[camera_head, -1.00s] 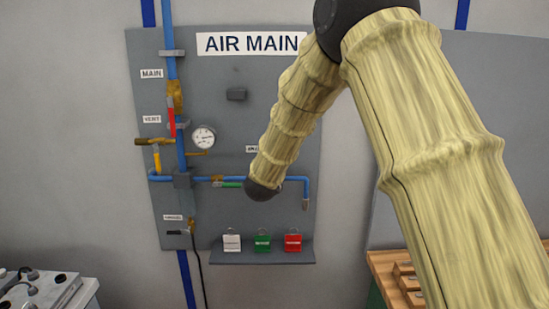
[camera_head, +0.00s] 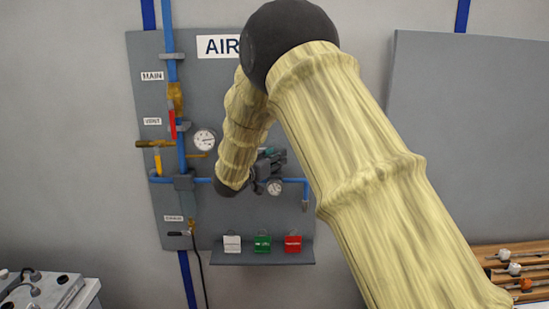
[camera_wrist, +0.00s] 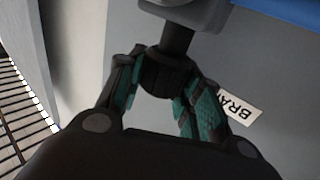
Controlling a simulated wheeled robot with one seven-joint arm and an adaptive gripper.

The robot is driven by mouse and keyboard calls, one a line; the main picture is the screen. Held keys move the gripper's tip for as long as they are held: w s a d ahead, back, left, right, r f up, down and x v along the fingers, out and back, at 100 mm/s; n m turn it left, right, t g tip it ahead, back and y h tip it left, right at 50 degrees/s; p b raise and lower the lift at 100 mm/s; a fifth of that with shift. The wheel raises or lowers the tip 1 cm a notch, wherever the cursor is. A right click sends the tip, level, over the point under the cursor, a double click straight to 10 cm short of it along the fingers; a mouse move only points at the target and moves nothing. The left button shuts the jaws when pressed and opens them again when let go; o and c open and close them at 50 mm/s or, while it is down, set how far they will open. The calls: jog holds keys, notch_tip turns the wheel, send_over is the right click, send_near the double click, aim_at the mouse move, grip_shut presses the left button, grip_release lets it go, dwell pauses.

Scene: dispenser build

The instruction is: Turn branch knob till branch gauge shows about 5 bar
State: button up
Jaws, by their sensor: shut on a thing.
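My gripper (camera_wrist: 163,88) is shut on the dark branch knob (camera_wrist: 168,72) in the wrist view, its teal-padded fingers on either side of it. The knob sits on a dark stem under a grey body (camera_wrist: 195,10). A label reading "BRA" (camera_wrist: 240,107), partly cut off by a finger, is beside the right finger. In the head view, part of my gripper (camera_head: 268,158) shows just above the small round branch gauge (camera_head: 274,187). The gauge's needle is too small to read there. The knob is hidden in the head view.
The grey AIR MAIN panel (camera_head: 150,90) carries blue pipes, a larger gauge (camera_head: 204,140), a red handle (camera_head: 172,124) and a yellow handle (camera_head: 158,162). A shelf (camera_head: 262,259) below holds white, green and red padlocks. My arm covers the panel's right part.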

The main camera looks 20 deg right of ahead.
dwell(0.3)
jog(key=o, duration=1)
jog(key=shift+d, duration=0.1)
jog(key=shift+o, duration=0.2)
jog(key=v, duration=1.2)
